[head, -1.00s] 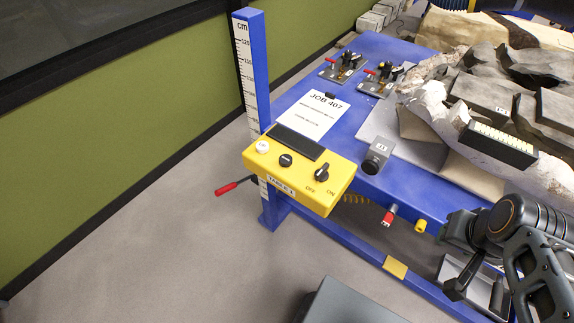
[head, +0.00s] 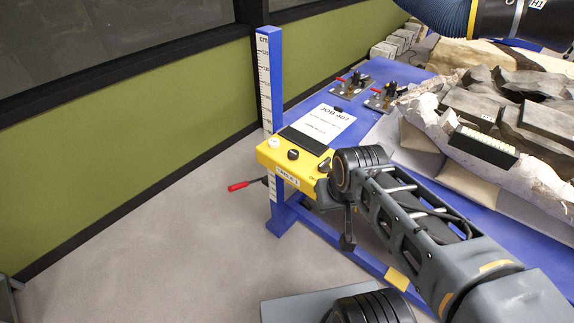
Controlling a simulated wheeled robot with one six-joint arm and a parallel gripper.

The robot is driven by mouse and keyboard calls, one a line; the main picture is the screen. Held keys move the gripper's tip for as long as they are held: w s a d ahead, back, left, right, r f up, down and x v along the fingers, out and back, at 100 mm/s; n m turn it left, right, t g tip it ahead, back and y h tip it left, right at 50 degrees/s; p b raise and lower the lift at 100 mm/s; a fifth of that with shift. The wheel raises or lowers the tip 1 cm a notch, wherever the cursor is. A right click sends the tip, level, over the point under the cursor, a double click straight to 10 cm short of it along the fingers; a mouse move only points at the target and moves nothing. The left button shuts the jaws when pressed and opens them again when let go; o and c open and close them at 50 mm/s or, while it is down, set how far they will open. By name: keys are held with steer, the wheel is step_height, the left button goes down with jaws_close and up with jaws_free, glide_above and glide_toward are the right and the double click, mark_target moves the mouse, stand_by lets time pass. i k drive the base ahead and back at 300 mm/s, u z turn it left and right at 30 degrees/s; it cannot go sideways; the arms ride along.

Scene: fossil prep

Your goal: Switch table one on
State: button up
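The yellow control box labelled TABLE 1 (head: 268,155) is at the near left corner of the blue table (head: 378,72). A white button (head: 273,142), a black button (head: 293,154) and a black rotary knob (head: 325,164) sit on its top. The knob is at the right end, partly behind my arm, and its setting cannot be read. Part of the OFF label shows; the ON label is hidden. My gripper (head: 338,215) is at the box's right end, below the knob in the picture. My wrist hides most of it, so its opening and any contact are unclear.
A blue post with a cm scale (head: 264,75) stands behind the box. A red-tipped lever (head: 238,186) sticks out left. A job sheet (head: 320,122), clamps (head: 350,86) and a large fossil block (head: 510,150) lie on the table. A blue hose (head: 445,15) hangs top right.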

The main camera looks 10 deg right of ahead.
mark_target(324, 167)
steer(key=u, duration=1.25)
steer(key=i, duration=0.35)
steer(key=z, duration=0.85)
